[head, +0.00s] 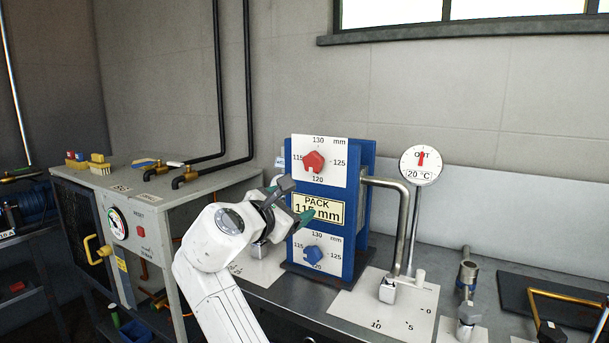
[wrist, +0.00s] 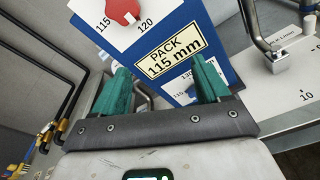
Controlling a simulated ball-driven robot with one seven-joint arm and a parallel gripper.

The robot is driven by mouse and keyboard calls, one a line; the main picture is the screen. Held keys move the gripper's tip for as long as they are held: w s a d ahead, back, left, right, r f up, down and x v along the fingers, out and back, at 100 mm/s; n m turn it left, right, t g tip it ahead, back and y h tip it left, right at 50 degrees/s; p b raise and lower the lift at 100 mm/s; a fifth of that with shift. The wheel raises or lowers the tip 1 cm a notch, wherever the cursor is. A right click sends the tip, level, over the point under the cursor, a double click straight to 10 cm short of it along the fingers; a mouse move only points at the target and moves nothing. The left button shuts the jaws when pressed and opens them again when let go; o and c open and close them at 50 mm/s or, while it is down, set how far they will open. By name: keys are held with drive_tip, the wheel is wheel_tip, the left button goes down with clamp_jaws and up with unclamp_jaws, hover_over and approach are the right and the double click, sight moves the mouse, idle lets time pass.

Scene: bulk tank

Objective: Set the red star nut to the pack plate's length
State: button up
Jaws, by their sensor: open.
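The red star nut (head: 315,161) sits on the upper white dial card of the blue plate pack (head: 364,158); the card reads 115, 120, 125 and 130 mm. I cannot tell its exact setting. The yellow pack plate (head: 318,211) below it reads "PACK 115 mm". A blue star nut (head: 313,254) sits on the lower dial. My gripper (head: 293,202) is open and empty in front of the pack, near the pack plate's left. In the wrist view, the red nut (wrist: 122,10) is partly cut off at the top, beyond my green fingers (wrist: 158,88).
A bent steel pipe (head: 405,220) and a round 20 °C gauge (head: 421,165) stand right of the pack. A grey cabinet (head: 150,200) with brass taps and a yellow handle is at the left. Valves (head: 467,275) stand on the bench at the right.

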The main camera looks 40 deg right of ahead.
drive_tip(key=n+h, duration=0.1)
drive_tip(key=h, duration=0.1)
approach(311, 163)
drive_tip(key=a, duration=0.1)
drive_tip(key=x, duration=1)
drive_tip(key=shift+s+d, duration=0.1)
drive_tip(key=shift+c, duration=0.2)
drive_tip(key=c, duration=1)
